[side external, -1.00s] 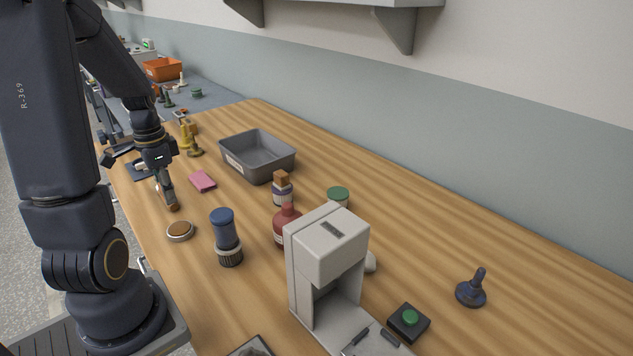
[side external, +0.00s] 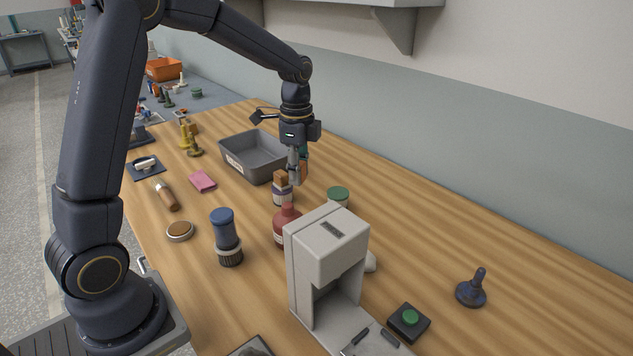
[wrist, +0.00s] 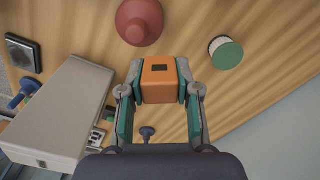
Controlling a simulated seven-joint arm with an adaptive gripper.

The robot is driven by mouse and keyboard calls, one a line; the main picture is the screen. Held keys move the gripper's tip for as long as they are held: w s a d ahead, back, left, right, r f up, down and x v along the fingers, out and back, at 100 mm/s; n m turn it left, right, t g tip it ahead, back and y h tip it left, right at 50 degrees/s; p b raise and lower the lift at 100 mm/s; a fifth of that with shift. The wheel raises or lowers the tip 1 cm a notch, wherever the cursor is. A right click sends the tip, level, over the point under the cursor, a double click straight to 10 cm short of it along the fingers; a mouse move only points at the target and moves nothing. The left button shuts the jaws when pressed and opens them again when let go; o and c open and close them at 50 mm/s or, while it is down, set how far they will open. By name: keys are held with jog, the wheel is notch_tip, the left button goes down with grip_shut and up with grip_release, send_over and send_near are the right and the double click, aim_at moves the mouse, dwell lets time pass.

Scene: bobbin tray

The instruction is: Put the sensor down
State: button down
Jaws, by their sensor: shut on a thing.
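The sensor appears to be an orange block with a small dark window (wrist: 160,88), in the wrist view. My gripper (side external: 297,177) is shut on it, with the teal-edged fingers pressed to its two sides; the fingers also show in the wrist view (wrist: 160,95). In the side view the fingers largely hide the block. They point down, beside a brown-capped bottle (side external: 282,192) in the picture. The block seems to be held above the wooden table (side external: 420,230); its underside is hidden, and I cannot tell its exact height.
A red bottle (side external: 287,228) and a green-lidded jar (side external: 338,195) stand close by. A grey bin (side external: 240,158) lies behind, and a white machine (side external: 330,245) nearer the camera. A blue-topped cylinder (side external: 226,236) stands left. The table along the wall is mostly clear.

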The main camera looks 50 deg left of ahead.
jog(key=w+d+f+m, duration=0.1)
jog(key=d+m, duration=0.2)
jog(key=d, duration=0.8)
jog(key=w+d+f+m, duration=0.1)
jog(key=d+f+m, duration=0.15)
jog(key=d, duration=0.85)
send_over(422, 264)
jog(key=shift+m, duration=0.25)
jog(key=f, duration=0.8)
jog(key=shift+s+f, duration=0.15)
jog(key=shift+s, duration=0.25)
jog(key=shift+w+f, duration=0.3)
jog(key=shift+f, duration=1.65)
jog(key=shift+f, duration=0.1)
jog(key=c, duration=0.8)
grip_release()
